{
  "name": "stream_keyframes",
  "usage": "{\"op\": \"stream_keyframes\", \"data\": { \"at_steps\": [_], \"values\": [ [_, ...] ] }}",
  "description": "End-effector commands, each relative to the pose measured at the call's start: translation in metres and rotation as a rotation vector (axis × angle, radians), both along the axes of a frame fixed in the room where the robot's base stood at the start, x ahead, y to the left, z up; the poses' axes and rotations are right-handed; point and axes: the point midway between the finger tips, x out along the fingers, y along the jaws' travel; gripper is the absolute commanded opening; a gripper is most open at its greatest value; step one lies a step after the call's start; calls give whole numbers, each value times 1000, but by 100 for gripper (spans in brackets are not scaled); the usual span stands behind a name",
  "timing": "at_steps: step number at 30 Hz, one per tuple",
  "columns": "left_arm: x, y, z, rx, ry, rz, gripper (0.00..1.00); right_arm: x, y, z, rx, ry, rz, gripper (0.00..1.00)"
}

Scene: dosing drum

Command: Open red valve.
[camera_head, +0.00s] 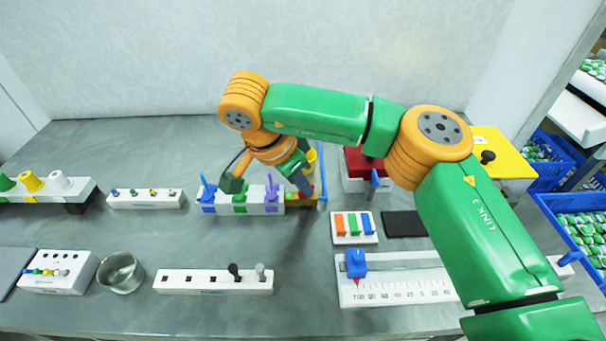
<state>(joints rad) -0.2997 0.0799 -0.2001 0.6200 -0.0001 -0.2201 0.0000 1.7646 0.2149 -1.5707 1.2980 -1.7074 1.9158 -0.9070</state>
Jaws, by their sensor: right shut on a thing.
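A white valve block (262,209) stands mid-table with a blue valve (208,192), a green valve (239,200) and a purple valve (272,190) in a row. At its right end is an orange-yellow section where a bit of the red valve (309,190) shows. My right gripper (304,187) reaches down from above at this end, its jaws shut on the red valve. The fingers and wrist hide most of the valve, so its handle angle cannot be told. My left gripper is not in view.
A red-topped box (362,162) with a blue handle stands just right of my gripper. My right arm covers the right side. Bare table lies behind the valve block.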

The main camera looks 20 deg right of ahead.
Motion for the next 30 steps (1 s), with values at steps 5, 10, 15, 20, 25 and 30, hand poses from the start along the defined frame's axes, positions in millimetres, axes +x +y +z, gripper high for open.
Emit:
{"op": "stream_keyframes", "data": {
  "at_steps": [5, 10, 15, 20, 25, 30],
  "values": [
    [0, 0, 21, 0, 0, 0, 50, 2, 1, 5, 0, 1, -165, 0],
    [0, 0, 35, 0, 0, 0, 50, 3, 1, 5, -1, 1, -316, 0],
    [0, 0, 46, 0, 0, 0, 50, 4, 1, 4, 0, 0, -445, 0],
    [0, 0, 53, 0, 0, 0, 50, 5, 0, 3, 0, 0, -538, 0],
    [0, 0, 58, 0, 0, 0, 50, 6, 0, 2, 1, 0, -605, 0],
    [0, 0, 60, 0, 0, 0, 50, 6, 0, 1, 1, 0, -642, 0]
  ]
}}
